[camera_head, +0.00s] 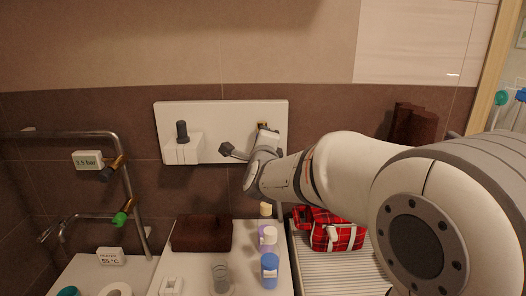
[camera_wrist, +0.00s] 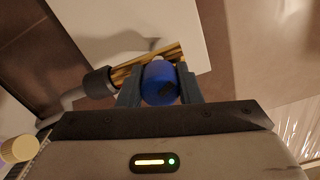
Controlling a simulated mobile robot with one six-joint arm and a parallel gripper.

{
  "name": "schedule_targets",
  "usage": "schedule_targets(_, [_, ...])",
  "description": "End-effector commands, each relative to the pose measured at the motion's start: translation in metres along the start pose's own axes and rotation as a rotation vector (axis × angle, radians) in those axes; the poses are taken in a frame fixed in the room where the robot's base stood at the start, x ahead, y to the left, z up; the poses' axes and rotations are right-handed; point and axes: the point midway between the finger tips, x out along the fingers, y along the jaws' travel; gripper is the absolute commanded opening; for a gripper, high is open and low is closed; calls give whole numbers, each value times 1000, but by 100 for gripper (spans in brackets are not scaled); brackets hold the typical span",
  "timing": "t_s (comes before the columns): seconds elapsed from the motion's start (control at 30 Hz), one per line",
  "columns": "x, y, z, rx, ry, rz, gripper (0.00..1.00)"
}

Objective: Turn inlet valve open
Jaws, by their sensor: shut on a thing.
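A brass valve (camera_wrist: 172,53) with a blue handle (camera_wrist: 160,84) shows in the wrist view, with a dark collar (camera_wrist: 98,82) at its left end. My gripper (camera_wrist: 160,92) is shut on the blue handle, one finger on each side. In the head view a bit of brass (camera_head: 262,125) shows at the right of a white wall panel (camera_head: 222,118), and my gripper (camera_head: 263,138) is right at it. There my own wrist hides the blue handle. No label naming the valve is readable.
A dark block (camera_head: 181,131) stands on the panel.

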Motion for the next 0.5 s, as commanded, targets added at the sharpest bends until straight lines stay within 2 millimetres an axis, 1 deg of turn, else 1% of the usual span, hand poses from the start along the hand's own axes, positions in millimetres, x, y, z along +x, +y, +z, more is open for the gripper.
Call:
schedule_targets(0.03, [0, 4, -1, -43, 0, 0, 9])
schedule_targets(0.5, [0, 2, 0, -491, 0, 1, 9])
